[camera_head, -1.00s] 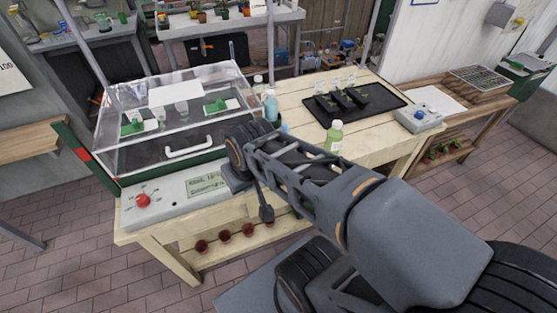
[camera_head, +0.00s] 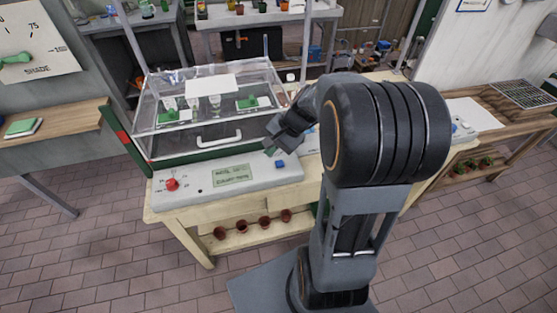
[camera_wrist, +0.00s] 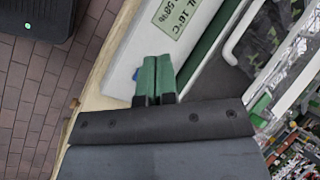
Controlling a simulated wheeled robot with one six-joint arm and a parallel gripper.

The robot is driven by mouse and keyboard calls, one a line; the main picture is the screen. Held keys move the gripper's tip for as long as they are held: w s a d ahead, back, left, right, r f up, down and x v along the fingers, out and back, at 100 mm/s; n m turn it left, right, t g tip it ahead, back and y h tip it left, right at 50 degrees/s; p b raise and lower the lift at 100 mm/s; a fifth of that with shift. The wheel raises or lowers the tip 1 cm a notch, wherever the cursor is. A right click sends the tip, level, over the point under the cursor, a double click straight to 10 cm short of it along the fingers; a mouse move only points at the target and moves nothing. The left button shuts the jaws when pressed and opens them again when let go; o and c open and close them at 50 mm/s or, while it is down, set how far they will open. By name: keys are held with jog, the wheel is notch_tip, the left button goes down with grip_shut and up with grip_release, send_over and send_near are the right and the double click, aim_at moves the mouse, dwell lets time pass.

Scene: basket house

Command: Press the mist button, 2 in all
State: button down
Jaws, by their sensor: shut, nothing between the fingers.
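The control panel (camera_head: 215,188) lies along the front of the clear-lidded case. A blue button (camera_head: 280,164) sits near the panel's right end; I take it for the mist button, though no label is legible. My gripper (camera_head: 269,151) is shut and empty, its green fingertips just above and left of the button in the head view. In the wrist view the green fingers (camera_wrist: 152,72) are together over the pale panel (camera_wrist: 125,62). Contact cannot be judged.
A grey display (camera_head: 232,176) and a red knob (camera_head: 172,184) are on the panel. The clear case (camera_head: 210,100) with a white handle (camera_head: 219,140) stands behind it. My arm hides much of the bench to the right. Small pots (camera_head: 265,223) stand on the lower shelf.

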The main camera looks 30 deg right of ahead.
aim_at(280, 164)
jog(key=w+d+f+m+t+y, duration=0.2)
jog(key=w+d+m, duration=0.2)
jog(key=d, duration=0.1)
jog(key=shift+w+d+m+p, duration=0.15)
jog(key=shift+w+m+p, duration=0.15)
jog(key=shift+m+p, duration=0.1)
notch_tip(280, 164, down, 9)
jog(key=b, duration=0.7)
jog(key=shift+r, duration=0.1)
dwell(1.8)
jog(key=shift+f+b, duration=0.35)
jog(key=shift+f, duration=0.05)
jog(key=shift+f+b, duration=0.45)
jog(key=shift+f, duration=0.05)
dwell(0.6)
jog(key=shift+r, duration=0.2)
jog(key=shift+r+p, duration=0.7)
jog(key=shift+r, duration=0.05)
